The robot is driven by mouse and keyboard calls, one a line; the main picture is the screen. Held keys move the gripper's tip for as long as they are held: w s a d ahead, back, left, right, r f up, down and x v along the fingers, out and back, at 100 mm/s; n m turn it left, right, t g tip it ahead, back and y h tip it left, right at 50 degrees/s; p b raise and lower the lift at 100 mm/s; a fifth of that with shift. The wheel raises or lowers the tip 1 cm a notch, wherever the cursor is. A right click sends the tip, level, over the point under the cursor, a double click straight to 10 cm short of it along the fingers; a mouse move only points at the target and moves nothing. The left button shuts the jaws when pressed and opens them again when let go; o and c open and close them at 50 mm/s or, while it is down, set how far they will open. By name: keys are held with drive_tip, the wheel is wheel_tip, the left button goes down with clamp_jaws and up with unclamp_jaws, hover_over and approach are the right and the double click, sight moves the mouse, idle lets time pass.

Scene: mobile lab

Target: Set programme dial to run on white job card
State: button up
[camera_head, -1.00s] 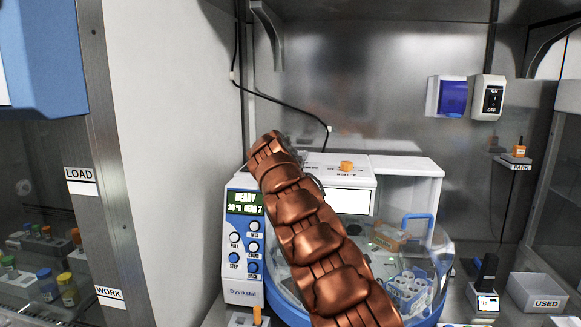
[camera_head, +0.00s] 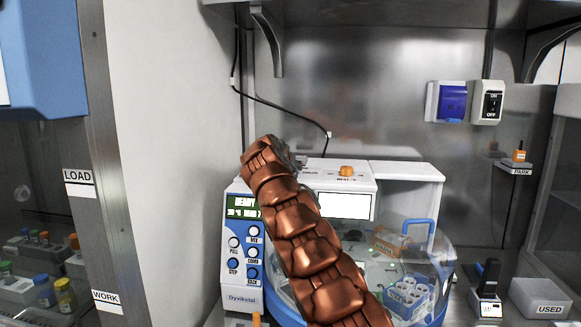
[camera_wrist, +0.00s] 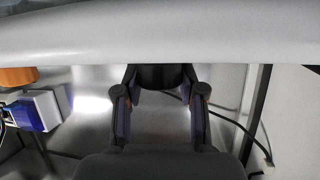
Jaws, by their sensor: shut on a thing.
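A white and blue lab machine (camera_head: 240,270) has a display (camera_head: 242,204) with READY on its upper line. In the wrist view my gripper (camera_wrist: 160,90) has its two fingers on either side of a dark round knob (camera_wrist: 160,76), which meets the machine's pale top edge; it looks like the programme dial. In the head view my gripper (camera_head: 300,163) is mostly hidden behind my wrist, and the knob and its markings cannot be made out. A white blank panel (camera_head: 344,206) is on the machine's front, possibly the white job card; no writing shows.
An orange knob (camera_head: 346,171) stands on the machine's top right of my gripper. A clear-lidded bowl (camera_head: 440,250) holding racks is below. A USED bin (camera_head: 540,300), an ON/OFF switch (camera_head: 488,103) and a PARK shelf (camera_head: 515,168) are at right.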

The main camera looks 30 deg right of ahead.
drive_tip(key=o, duration=1.2)
drive_tip(key=shift+c, duration=0.2)
drive_tip(key=shift+a, duration=0.1)
drive_tip(key=v, duration=1.2)
